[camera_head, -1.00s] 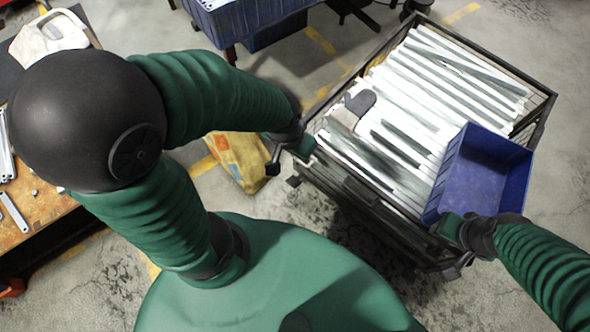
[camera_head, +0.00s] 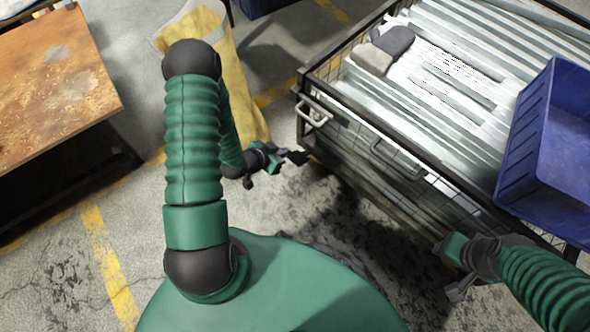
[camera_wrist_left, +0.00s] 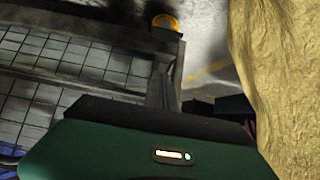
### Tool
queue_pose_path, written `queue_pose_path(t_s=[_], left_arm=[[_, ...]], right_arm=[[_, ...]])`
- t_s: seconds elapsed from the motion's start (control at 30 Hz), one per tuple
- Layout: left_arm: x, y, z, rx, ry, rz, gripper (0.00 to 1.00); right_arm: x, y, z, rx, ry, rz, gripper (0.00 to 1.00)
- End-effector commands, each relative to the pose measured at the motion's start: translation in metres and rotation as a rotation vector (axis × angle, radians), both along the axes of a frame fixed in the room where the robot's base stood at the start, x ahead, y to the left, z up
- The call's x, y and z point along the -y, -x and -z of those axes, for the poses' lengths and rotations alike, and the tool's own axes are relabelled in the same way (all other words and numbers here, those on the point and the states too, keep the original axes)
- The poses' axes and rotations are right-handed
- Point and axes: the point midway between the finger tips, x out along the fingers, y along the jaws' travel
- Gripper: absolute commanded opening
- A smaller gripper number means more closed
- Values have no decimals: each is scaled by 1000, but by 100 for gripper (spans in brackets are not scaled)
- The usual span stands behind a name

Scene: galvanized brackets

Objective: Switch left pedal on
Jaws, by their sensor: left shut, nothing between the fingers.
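I cannot make out a pedal in the head view. My left gripper (camera_head: 296,157) is shut and empty, low beside the near left corner of a wire-mesh cart (camera_head: 345,118). In the left wrist view its grey fingers (camera_wrist_left: 162,85) point away from the camera, beside the cart's mesh. A small round orange thing (camera_wrist_left: 165,22) shows past the fingertips; I cannot tell what it is. My right gripper (camera_head: 462,287) is by the cart's near side, below the blue bin; its jaw opening is too unclear to judge.
The cart holds long galvanized brackets (camera_head: 440,85), with a blue bin (camera_head: 553,140) on top at right. A crumpled yellow sheet or sack (camera_head: 238,85) lies left of the cart. A worn wooden table (camera_head: 55,80) stands at far left.

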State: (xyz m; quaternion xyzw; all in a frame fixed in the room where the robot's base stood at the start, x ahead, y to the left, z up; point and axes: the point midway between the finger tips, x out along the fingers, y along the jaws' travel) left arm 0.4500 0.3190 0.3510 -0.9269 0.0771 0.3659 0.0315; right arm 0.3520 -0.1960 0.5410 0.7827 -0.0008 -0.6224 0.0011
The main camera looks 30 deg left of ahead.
Motion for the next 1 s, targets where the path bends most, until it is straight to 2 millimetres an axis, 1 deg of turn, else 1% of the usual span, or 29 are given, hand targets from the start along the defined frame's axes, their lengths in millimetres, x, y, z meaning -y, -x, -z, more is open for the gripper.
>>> queue_pose_path(t_s=[0.03,0.2,0.33,0.47,0.57,0.93,0.97,1.0], left_arm=[[0,1,9,10,5,-2,0],[0,0,5,19,8,-1,0],[0,0,5,18,8,-1,0],[1,-5,12,17,8,-1,0],[4,-15,24,18,8,2,0],[13,-73,80,18,8,1,0],[13,-74,86,15,8,-1,0],[12,-68,93,13,9,-3,0]], right_arm=[[0,0,7,1,0,0,36],[0,-1,3,2,0,0,36],[0,-1,3,2,0,0,36],[0,0,9,2,0,0,36],[0,0,20,1,0,0,36],[0,0,70,1,0,0,36],[0,0,75,1,0,0,36],[0,0,81,1,0,0,36]])
